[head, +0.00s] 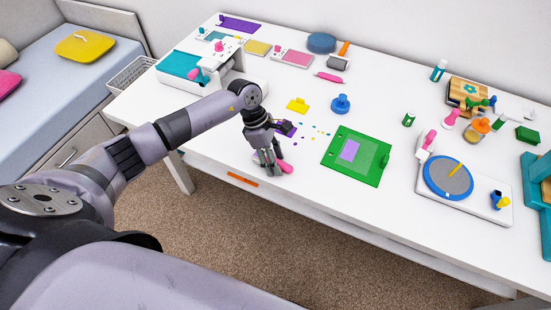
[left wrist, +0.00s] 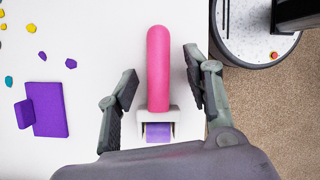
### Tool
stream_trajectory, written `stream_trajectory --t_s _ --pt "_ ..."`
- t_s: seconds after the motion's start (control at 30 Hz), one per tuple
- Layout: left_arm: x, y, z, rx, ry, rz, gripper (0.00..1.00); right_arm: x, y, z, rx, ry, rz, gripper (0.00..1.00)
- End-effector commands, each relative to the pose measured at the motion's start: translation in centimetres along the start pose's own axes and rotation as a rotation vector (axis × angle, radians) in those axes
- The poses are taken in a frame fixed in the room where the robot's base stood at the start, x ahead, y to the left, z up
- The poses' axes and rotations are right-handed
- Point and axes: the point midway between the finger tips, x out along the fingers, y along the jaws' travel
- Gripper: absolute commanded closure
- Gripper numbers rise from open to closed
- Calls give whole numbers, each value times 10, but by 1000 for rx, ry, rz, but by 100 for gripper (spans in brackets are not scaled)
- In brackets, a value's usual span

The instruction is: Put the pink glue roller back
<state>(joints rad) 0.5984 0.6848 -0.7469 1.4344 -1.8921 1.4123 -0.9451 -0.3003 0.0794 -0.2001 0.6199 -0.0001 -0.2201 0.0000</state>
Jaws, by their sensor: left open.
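The pink glue roller (left wrist: 158,68) lies on the white table, with a white head and a purple band at its lower end in the left wrist view. In the head view its pink handle (head: 286,167) shows partly beside my left gripper (head: 268,168), near the table's front edge. My left gripper (left wrist: 158,95) is open, its two fingers on either side of the roller, apart from the handle. Most of the roller is hidden by the gripper in the head view. My right gripper is not in view.
A purple block (left wrist: 50,108) and small coloured scraps lie near the roller. A green mat (head: 368,176), a yellow punch (head: 298,105) and a blue stamp (head: 341,104) stand nearby. The front edge is close.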

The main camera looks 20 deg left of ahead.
Motion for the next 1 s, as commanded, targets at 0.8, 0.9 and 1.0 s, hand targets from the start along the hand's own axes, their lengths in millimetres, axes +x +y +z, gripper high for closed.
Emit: stream_trajectory --t_s 0.8,0.9,1.0 --pt "-108 0 2 1 0 3 54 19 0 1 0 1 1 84" --pt "-119 0 2 1 0 2 54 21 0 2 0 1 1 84" --pt "-125 0 3 1 -1 1 54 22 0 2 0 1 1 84"
